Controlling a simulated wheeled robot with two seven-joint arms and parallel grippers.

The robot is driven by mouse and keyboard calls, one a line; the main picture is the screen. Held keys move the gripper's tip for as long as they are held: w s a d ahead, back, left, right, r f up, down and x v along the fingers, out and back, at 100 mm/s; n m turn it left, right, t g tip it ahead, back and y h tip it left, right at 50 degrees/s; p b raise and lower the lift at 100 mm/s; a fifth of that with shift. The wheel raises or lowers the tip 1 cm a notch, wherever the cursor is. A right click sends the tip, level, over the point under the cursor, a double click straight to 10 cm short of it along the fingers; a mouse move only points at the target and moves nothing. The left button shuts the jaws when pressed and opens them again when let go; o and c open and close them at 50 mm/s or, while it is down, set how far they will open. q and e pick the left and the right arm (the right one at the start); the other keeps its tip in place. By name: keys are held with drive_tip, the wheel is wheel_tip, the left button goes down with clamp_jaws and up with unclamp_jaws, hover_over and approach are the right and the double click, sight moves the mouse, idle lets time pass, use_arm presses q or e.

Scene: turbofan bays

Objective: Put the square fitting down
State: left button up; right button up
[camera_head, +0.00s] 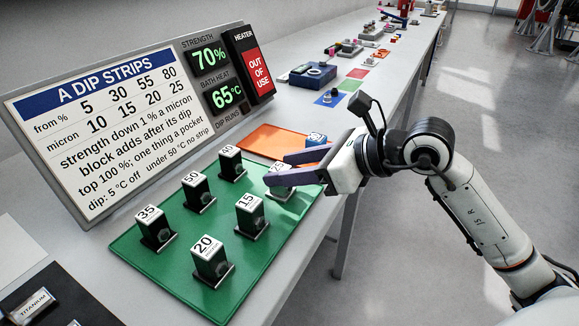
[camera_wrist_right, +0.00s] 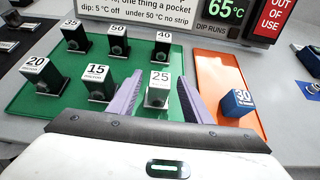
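My right gripper (camera_head: 277,169) is at the far right corner of the green mat (camera_head: 175,275), its two purple fingers apart. In the right wrist view, the block marked 25 (camera_wrist_right: 159,98) stands upright between the fingers (camera_wrist_right: 162,76), with a visible gap on each side. It appears to rest on the green mat. In the head view the fingers partly hide this block. Nothing is held in the right gripper. I cannot tell which object is the square fitting. My left gripper is not in view.
Dark blocks marked 35 (camera_head: 156,232), 50 (camera_head: 197,197), 40 (camera_head: 231,166), 15 (camera_head: 251,218) and 20 (camera_head: 210,262) stand on the green mat. A blue block marked 30 (camera_wrist_right: 238,104) sits on the orange mat (camera_wrist_right: 222,70). A sign panel (camera_head: 100,125) rises behind.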

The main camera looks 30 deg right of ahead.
drive_tip(key=shift+r, duration=0.15)
drive_tip(key=shift+s+d, duration=0.15)
drive_tip(key=shift+s, duration=0.05)
drive_tip(key=v, duration=1.1)
drive_tip(key=shift+s+d+r+b, duration=0.15)
drive_tip(key=shift+d+r+b, duration=0.05)
drive_tip(key=shift+b, duration=0.15)
